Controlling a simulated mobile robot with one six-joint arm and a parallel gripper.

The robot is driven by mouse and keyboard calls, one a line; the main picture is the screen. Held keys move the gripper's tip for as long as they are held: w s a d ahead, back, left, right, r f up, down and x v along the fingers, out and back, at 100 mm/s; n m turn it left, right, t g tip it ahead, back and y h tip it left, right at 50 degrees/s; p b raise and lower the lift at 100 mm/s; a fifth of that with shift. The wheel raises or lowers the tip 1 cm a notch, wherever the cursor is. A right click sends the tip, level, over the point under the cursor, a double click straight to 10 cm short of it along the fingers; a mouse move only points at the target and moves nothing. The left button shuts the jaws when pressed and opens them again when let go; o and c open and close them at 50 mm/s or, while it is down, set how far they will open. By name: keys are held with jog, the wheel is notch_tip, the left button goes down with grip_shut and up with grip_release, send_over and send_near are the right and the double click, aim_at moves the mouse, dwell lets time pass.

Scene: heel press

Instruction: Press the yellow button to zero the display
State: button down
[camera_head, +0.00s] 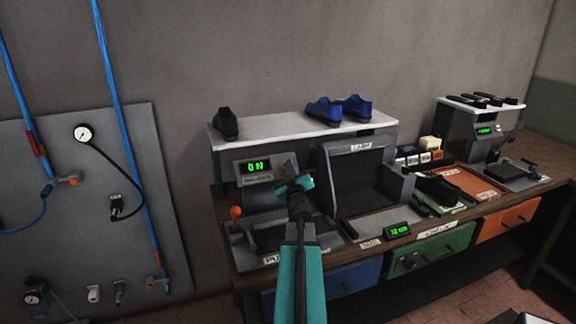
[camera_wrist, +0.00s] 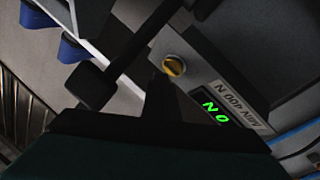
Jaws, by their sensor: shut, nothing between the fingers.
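The yellow button (camera_wrist: 174,66) is a small round knob on a grey panel in the wrist view. The green display (camera_wrist: 215,112) beside it reads 0 N, upside down there; in the head view the display (camera_head: 257,165) also reads 0 N. My gripper (camera_wrist: 161,88) is shut and empty, its dark tip pointing at the panel just short of the button in the picture. I cannot tell whether they touch. In the head view my gripper (camera_head: 291,184) is in front of the panel, right of the display, and the button is hidden or too small to make out.
A dark rod with a block (camera_wrist: 95,85) crosses the wrist view close to my gripper. A white shelf (camera_head: 285,128) with black and blue shoes is above the panel. An orange-knobbed lever (camera_head: 235,212) stands at left. A large grey bin (camera_head: 350,185) is at right.

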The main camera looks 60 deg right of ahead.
jog(key=s+a+r+p, duration=0.1)
jog(key=p, duration=0.1)
jog(key=s+a+r+p, duration=0.1)
jog(key=s+r+p, duration=0.1)
jog(key=shift+s+a, duration=0.1)
jog(key=shift+a, duration=0.1)
dwell(0.5)
dwell(0.7)
